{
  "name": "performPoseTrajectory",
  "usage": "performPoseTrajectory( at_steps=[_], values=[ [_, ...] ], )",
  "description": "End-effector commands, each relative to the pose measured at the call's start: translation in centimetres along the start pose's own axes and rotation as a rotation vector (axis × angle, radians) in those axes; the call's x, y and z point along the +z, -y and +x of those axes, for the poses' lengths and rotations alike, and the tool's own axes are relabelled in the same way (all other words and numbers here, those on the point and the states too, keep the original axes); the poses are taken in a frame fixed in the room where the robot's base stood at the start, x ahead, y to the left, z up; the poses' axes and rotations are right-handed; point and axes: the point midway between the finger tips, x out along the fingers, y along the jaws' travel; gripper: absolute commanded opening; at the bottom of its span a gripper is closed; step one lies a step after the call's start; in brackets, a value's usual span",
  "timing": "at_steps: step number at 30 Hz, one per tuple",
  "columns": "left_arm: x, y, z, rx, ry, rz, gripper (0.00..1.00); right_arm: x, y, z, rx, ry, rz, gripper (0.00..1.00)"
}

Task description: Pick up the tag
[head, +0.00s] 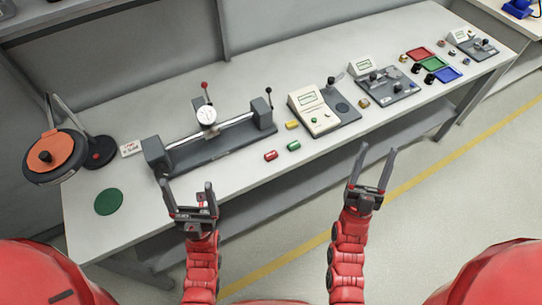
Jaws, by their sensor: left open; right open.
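No piece is clearly marked as the tag. A small white card (130,148) with print too small to read stands left of the rig. My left gripper (189,188) is open, fingers pointing up the picture, near the bench's front edge. A small reddish bit shows by its fingers; I cannot tell what it is. My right gripper (378,150) is open and empty, off the front edge, right of the coloured pieces.
The grey bench (120,235) carries a slide rig (220,145) with a dial, a beige meter box (315,115), a second device (385,85) and coloured trays (432,63). An orange-topped round stand (50,158) and a green disc (108,202) are at left.

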Motion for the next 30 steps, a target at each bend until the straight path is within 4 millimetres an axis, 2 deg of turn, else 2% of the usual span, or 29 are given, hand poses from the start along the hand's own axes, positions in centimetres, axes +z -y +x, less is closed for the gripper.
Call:
performPoseTrajectory(
  at_steps=[1,4,7,11,14,18,24,27,30],
  values=[
    [0.1,0.0,-0.4,0.000,0.000,0.000,0.88,2.2,-1.5,0.2,0.037,0.095,-0.031,0.74],
    [0.1,0.0,-0.7,0.000,0.000,0.000,0.88,7.1,-3.7,-0.2,0.089,0.324,-0.069,0.90],
    [0.2,-0.1,-1.1,0.000,0.000,0.000,0.88,11.4,-4.9,-1.6,0.102,0.544,-0.073,0.90],
    [0.2,-0.1,-1.5,0.000,0.000,0.000,0.88,15.5,-4.1,-4.3,0.050,0.809,-0.034,0.90],
    [0.3,-0.1,-1.8,0.000,0.000,0.000,0.88,17.4,-2.0,-6.7,-0.046,0.987,0.019,0.90],
    [0.4,-0.1,-2.3,0.000,0.000,0.000,0.88,17.7,2.8,-10.0,-0.257,1.181,0.104,0.90],
    [0.5,-0.1,-2.8,0.000,0.000,0.000,0.88,14.6,9.3,-14.3,-0.606,1.325,0.188,0.90],
    [0.5,-0.1,-2.9,0.000,0.000,0.000,0.88,13.1,11.1,-15.7,-0.725,1.351,0.206,0.90],
    [0.5,-0.1,-3.0,0.000,0.000,0.000,0.88,12.3,12.0,-16.5,-0.789,1.362,0.214,0.90]
  ],
)
